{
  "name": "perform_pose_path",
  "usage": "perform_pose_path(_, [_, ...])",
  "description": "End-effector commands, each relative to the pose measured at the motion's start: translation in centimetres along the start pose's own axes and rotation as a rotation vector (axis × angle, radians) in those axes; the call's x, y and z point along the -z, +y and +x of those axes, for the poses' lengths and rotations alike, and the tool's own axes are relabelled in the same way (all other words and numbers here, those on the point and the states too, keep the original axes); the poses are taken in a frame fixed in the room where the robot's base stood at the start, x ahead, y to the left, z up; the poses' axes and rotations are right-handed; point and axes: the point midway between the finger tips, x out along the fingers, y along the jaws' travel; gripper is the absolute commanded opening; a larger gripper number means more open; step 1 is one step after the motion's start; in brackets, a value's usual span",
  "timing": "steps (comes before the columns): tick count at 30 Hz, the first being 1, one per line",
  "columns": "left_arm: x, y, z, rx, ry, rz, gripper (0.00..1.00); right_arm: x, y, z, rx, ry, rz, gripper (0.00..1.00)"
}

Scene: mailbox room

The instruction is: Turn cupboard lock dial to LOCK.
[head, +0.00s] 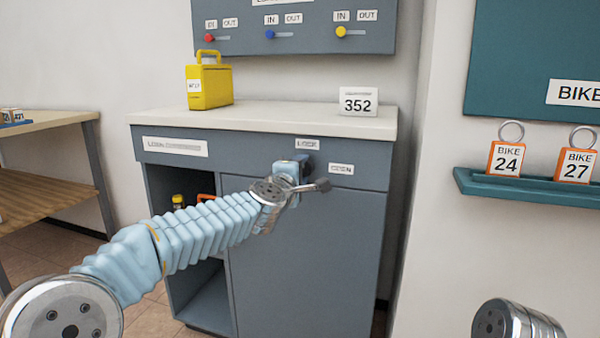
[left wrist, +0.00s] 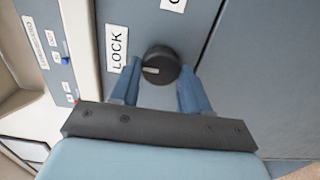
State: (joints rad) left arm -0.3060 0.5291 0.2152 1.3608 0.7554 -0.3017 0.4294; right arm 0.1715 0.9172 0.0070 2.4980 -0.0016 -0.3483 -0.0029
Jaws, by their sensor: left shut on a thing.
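The cupboard lock dial (left wrist: 160,60) is a round black knob on the grey cupboard front (head: 300,265), seen in the left wrist view. Its pale mark sits on the side toward the LOCK label (left wrist: 117,48). The OPEN label (head: 341,169) is lower right of the LOCK label (head: 307,143) in the head view. My left gripper (left wrist: 160,90) has its two blue fingers on either side of the dial and is shut on it. In the head view my left gripper (head: 303,168) hides the dial. My right gripper is out of view.
A yellow case (head: 209,86) and a 352 sign (head: 358,102) stand on the cupboard's white top. A panel with coloured sliders (head: 290,30) hangs above. BIKE tags (head: 507,160) stand on a teal shelf (head: 530,187) at right. A wooden table (head: 50,122) is at left.

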Motion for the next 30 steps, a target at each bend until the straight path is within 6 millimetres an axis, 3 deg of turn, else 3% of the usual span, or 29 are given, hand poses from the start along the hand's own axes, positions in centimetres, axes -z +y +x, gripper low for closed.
perform_pose_path(9, [0.1,-0.1,0.0,0.002,0.002,-0.003,0.15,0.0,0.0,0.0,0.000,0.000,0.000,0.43])
perform_pose_path(10, [0.1,-0.1,0.0,0.002,0.002,-0.003,0.49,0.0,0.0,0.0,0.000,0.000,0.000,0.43])
perform_pose_path(14, [0.1,-0.1,0.0,0.002,0.001,-0.002,0.69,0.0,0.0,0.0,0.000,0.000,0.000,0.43])
perform_pose_path(24, [0.0,-0.1,-0.3,0.000,0.001,-0.001,0.70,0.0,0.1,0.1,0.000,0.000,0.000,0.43])
perform_pose_path(30, [0.1,-0.2,-3.6,-0.001,0.001,-0.001,0.70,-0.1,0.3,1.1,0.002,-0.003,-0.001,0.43])
